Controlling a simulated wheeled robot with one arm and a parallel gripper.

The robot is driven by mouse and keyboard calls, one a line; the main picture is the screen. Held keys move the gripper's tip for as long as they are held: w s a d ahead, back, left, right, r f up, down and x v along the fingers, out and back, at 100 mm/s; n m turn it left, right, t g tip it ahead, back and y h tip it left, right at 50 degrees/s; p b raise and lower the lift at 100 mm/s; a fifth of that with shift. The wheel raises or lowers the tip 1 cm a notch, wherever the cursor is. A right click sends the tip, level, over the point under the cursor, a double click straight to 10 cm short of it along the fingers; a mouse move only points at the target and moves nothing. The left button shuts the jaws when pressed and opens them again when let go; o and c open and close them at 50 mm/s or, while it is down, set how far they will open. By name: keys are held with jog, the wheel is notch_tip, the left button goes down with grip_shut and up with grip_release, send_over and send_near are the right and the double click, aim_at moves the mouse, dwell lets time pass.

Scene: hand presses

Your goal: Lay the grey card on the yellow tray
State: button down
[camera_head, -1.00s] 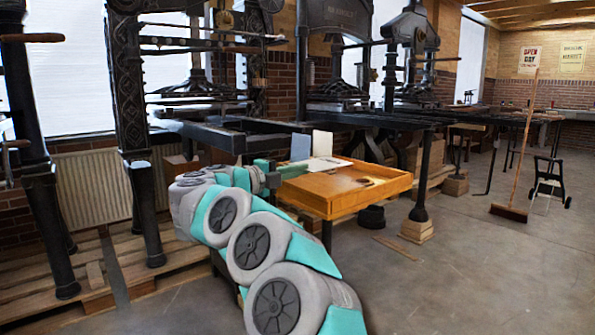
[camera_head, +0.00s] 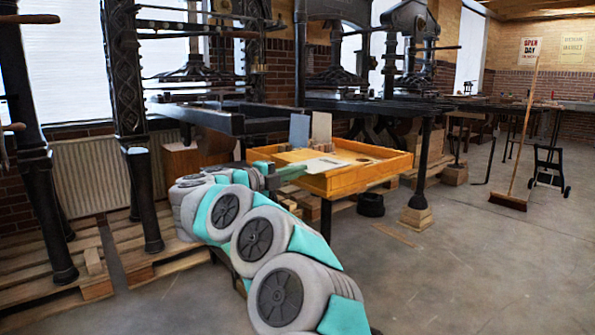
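The only tray I can make out is a shallow orange-yellow wooden one (camera_head: 365,180), on a low stand in the middle of the head view. A grey card (camera_head: 299,131) stands upright at its back left, beside a beige card (camera_head: 321,127). Small wooden blocks show at their feet. A pale printed sheet (camera_head: 322,164) lies flat in the tray. My arm reaches from the lower right to the tray's left front side. My gripper (camera_head: 291,172) is at that rim, short of the cards and apart from them. Its fingers are too small to read.
Black iron presses (camera_head: 425,103) stand behind the tray. Pallets (camera_head: 160,262) lie on the floor at left. A broom (camera_head: 521,140) and a small black trolley (camera_head: 549,170) stand at right. The floor at front right is clear.

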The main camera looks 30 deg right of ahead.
jog(key=c, duration=1)
grip_release()
jog(key=shift+o, duration=0.6)
jog(key=shift+f, duration=0.1)
jog(key=shift+a, duration=0.1)
jog(key=shift+s+a, duration=0.15)
jog(key=shift+a, duration=1.95)
jog(key=shift+s+a+r+p, duration=0.1)
jog(key=shift+a+r+p, duration=0.35)
jog(key=shift+a+r, duration=0.5)
jog(key=shift+s+a+r+p, duration=0.1)
jog(key=shift+a+r+p, duration=0.4)
jog(key=shift+a, duration=0.6)
